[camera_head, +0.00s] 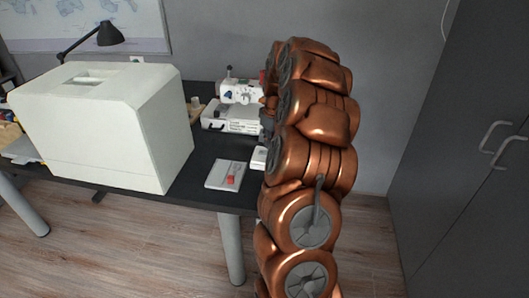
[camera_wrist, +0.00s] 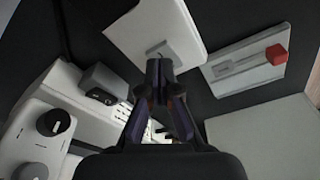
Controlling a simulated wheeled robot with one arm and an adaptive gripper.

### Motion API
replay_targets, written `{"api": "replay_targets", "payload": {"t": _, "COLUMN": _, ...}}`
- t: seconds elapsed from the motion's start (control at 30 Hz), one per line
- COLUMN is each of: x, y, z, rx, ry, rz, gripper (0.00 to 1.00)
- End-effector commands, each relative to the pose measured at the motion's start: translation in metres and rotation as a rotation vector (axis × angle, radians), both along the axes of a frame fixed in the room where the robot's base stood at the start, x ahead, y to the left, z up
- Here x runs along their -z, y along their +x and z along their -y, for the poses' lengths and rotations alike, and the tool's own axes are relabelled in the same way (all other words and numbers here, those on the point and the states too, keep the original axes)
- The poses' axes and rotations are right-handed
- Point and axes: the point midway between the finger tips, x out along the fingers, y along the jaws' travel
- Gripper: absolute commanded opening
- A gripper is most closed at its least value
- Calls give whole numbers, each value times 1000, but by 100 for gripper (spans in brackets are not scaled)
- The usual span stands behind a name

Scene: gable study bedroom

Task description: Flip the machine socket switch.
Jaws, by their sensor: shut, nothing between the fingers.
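The machine socket appears as a white plate (camera_wrist: 130,28) at the top of the wrist view, with what looks like a small grey switch (camera_wrist: 163,47) near its lower edge. In the head view a small white block (camera_head: 258,158), probably the same socket, sits at the desk's right edge, partly hidden by my arm. My gripper (camera_wrist: 158,72) is shut and empty, its tips just below the switch in the picture. I cannot tell whether they touch the socket. My gripper is mostly hidden behind the arm in the head view.
A white board with a red block (camera_head: 231,179) lies beside the socket; the red block also shows in the wrist view (camera_wrist: 277,53). A white sewing machine (camera_head: 242,93) stands behind on the dark desk. A large white box (camera_head: 90,130) fills the desk's left. Grey cabinet doors (camera_head: 470,140) stand right.

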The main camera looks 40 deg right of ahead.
Motion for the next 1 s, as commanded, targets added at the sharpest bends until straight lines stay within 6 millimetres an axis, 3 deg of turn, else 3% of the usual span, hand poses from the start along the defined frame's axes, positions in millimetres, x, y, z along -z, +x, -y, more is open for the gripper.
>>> {"api": "replay_targets", "payload": {"t": 1.0, "x": 12, "y": 0, "z": 0, "rx": 0, "ry": 0, "rz": 0, "gripper": 0}}
